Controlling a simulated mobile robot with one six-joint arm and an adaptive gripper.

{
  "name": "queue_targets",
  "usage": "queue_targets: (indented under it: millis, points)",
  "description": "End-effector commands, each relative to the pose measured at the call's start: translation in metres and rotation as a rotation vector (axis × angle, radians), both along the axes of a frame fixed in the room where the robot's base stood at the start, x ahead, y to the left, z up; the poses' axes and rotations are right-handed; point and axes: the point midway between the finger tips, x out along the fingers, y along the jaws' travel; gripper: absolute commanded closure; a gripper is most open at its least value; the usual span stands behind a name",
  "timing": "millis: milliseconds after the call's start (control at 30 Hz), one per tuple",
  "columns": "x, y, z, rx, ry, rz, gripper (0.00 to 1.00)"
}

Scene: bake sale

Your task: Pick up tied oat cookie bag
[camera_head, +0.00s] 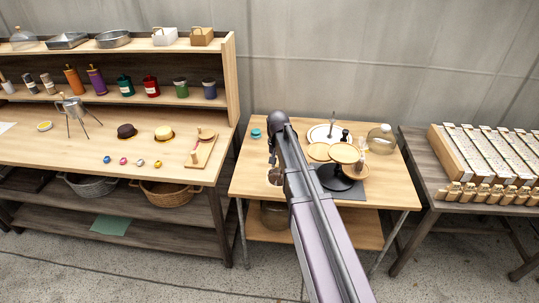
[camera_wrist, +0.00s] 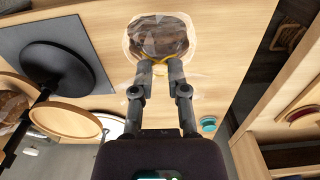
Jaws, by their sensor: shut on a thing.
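The tied oat cookie bag (camera_wrist: 160,36) is a clear, crinkled bag with brown contents and a yellow tie. It shows at the top of the wrist view. My gripper (camera_wrist: 160,66) is shut on its gathered neck, close to the tie. In the head view my gripper (camera_head: 273,160) points down at the left part of the middle table (camera_head: 250,188), and a small brown part of the bag (camera_head: 274,177) shows below it. My arm hides much of this area. I cannot tell whether the bag touches the tabletop.
To the right stand a tiered wooden stand (camera_head: 343,153) on a dark round base, a white plate (camera_head: 325,133) and a glass jar (camera_head: 381,139). A teal round item (camera_head: 256,133) lies at the back left. A shelf unit (camera_head: 232,80) stands left; a side table (camera_head: 420,165) stands right.

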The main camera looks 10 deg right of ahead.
Motion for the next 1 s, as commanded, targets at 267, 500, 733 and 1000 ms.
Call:
queue_targets:
  millis: [267, 500, 733, 1000]
  points:
    - [-0.055, -0.016, 0.006, 0.0, 0.0, -0.001, 1.0]
    - [-0.074, -0.022, 0.008, 0.0, 0.0, 0.001, 1.0]
    - [-0.078, -0.024, 0.008, 0.0, 0.0, 0.001, 1.0]
    - [-0.077, -0.024, 0.008, 0.0, 0.0, 0.001, 1.0]
